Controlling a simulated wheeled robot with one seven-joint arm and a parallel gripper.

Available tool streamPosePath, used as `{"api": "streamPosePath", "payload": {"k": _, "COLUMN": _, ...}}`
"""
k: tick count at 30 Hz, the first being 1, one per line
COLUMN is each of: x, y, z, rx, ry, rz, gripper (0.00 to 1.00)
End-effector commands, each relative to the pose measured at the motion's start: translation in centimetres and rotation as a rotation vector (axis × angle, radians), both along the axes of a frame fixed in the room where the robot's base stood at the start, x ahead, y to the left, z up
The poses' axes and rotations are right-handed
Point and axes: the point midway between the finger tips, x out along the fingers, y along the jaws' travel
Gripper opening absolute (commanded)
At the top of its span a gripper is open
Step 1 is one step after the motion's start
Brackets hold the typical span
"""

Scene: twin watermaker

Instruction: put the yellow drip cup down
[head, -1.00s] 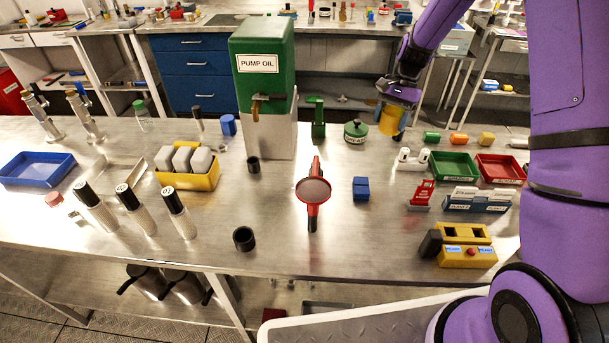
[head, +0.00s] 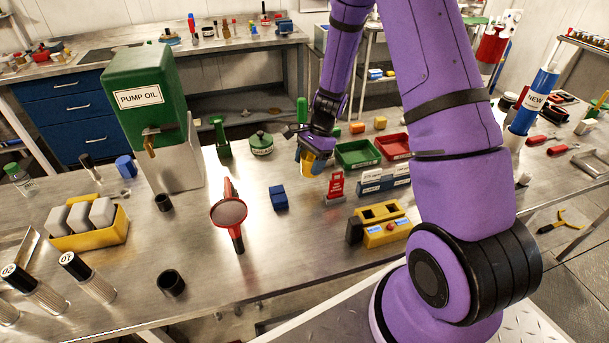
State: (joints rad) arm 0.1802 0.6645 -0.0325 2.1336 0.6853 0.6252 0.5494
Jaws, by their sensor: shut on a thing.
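The yellow drip cup (head: 312,163) is in my gripper (head: 316,150), upright or nearly so, over the right-middle part of the steel bench (head: 238,180). My gripper is shut on it from above and hides its upper part. The cup is left of the green tray (head: 357,153) and behind the red stand (head: 336,186). I cannot tell whether its bottom touches the bench.
A green pot (head: 261,143) stands left of the cup. A blue block (head: 278,197) is in front and left, and a yellow device (head: 382,224) is nearer and right. Bench between pot and blue block is clear.

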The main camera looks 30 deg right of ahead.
Motion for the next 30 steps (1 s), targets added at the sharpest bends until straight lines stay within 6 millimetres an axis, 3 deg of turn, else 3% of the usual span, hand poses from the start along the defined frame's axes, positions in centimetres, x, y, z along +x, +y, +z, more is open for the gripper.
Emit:
{"api": "streamPosePath", "payload": {"k": 14, "x": 0.0, "y": 0.0, "z": -4.6, "rx": 0.001, "ry": 0.001, "rz": -0.001, "gripper": 0.35}}
{"api": "streamPosePath", "payload": {"k": 26, "x": 0.0, "y": 0.0, "z": -5.1, "rx": 0.000, "ry": -0.001, "rz": 0.000, "gripper": 0.35}}
{"api": "streamPosePath", "payload": {"k": 27, "x": 0.1, "y": 0.0, "z": -5.1, "rx": 0.000, "ry": -0.001, "rz": 0.000, "gripper": 0.71}}
{"api": "streamPosePath", "payload": {"k": 30, "x": 0.0, "y": 0.0, "z": -5.1, "rx": 0.000, "ry": -0.001, "rz": 0.001, "gripper": 0.88}}
